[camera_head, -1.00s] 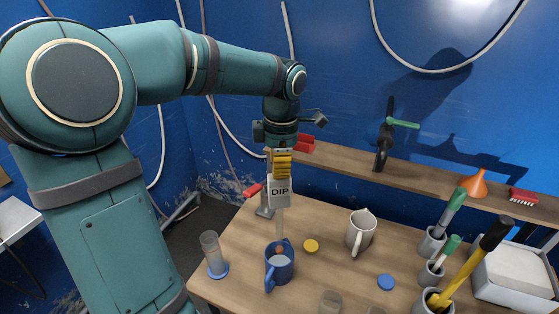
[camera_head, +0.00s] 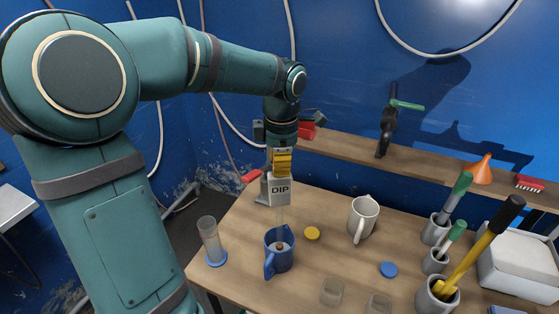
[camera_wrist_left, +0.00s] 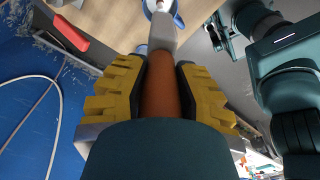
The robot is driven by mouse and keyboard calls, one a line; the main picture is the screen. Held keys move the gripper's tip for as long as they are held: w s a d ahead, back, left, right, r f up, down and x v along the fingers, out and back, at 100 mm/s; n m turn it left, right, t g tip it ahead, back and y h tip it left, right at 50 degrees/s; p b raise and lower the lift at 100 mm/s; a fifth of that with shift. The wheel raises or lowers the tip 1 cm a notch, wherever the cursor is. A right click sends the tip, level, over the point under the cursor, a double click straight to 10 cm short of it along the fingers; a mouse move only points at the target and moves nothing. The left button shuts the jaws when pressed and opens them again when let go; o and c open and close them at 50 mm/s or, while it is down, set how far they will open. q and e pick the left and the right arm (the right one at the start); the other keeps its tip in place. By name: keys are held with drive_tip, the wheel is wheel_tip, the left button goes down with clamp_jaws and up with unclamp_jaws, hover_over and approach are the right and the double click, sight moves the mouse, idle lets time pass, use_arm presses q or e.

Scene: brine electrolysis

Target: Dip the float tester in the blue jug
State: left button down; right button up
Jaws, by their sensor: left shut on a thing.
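My left gripper (camera_head: 281,162) points straight down above the table, its yellow fingers shut on the float tester. In the left wrist view, the tester's orange handle (camera_wrist_left: 160,88) sits between the two yellow finger pads. The tester has a grey block marked DIP (camera_head: 279,190) and a pale thin stem running down. The stem's lower end, with a small reddish-brown tip, shows within the mouth of the blue jug (camera_head: 277,258). The jug stands upright on the table, handle toward the front left. I cannot tell how deep the tip is. My right gripper is not in view.
A white jug (camera_head: 363,219), a yellow disc (camera_head: 312,233) and a blue disc (camera_head: 388,269) are on the table (camera_head: 335,262). A clear cylinder (camera_head: 212,242) stands left of the blue jug. Grey holders with tools and a white tray (camera_head: 520,262) are at the right.

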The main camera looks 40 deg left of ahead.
sight(279, 182)
use_arm(q)
drive_tip(key=shift+f+b, duration=2.1)
drive_tip(key=shift+f, duration=0.85)
idle(0.5)
